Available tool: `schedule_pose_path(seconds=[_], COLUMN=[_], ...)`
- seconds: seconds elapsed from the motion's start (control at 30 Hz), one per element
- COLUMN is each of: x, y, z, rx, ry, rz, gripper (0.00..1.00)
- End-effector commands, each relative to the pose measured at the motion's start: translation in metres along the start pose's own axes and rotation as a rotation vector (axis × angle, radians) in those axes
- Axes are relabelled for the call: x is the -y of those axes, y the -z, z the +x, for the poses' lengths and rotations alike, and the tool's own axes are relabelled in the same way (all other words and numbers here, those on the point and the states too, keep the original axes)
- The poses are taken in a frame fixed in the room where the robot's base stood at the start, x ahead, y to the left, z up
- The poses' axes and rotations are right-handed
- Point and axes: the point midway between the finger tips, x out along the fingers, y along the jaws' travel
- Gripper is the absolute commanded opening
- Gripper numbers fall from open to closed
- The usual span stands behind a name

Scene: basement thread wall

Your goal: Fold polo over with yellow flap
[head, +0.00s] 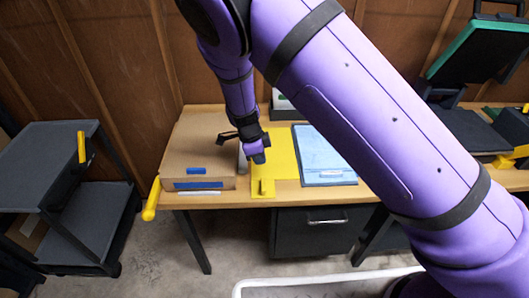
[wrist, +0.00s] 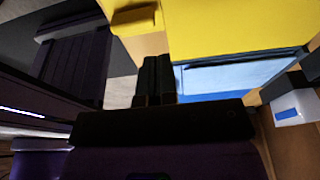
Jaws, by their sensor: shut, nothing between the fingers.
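The yellow flap (head: 280,158) lies flat on the wooden table, with a raised yellow grip (head: 263,188) at its front edge. It also shows in the wrist view (wrist: 235,28), with its grip (wrist: 134,20) at the upper left. The light blue polo (head: 322,158) lies flat beside the flap, on its right. A blue surface, apparently the polo (wrist: 230,75), borders the yellow in the wrist view. My gripper (head: 258,158) is over the flap's left side, behind the grip. Its dark fingers (wrist: 156,72) are together and empty. I cannot tell whether they touch the flap.
A cardboard box (head: 200,145) stands left of the flap. A grey cart (head: 50,155) is at far left, and a dark drawer unit (head: 320,232) is under the table (head: 285,190). A green-edged dark panel (head: 480,50) stands at right. My arm crosses the view.

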Motion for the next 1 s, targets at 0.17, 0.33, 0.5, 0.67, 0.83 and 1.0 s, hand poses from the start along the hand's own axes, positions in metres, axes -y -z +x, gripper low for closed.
schedule_pose_path(seconds=[0.17, 0.33, 0.5, 0.67, 0.83, 1.0], x=[-0.001, 0.0, 0.0, 0.0, 0.0, 0.0], y=[-0.016, -0.026, -0.033, -0.037, -0.038, -0.038], z=[0.013, 0.025, 0.033, 0.038, 0.04, 0.04], rx=[-0.108, -0.176, -0.172, -0.171, -0.171, -0.17], ry=[0.001, 0.0, -0.001, -0.001, -0.001, -0.001], rz=[-0.006, -0.001, 0.0, 0.0, 0.0, 0.0], gripper=[0.0, 0.0, 0.0, 0.0, 0.0, 0.0])
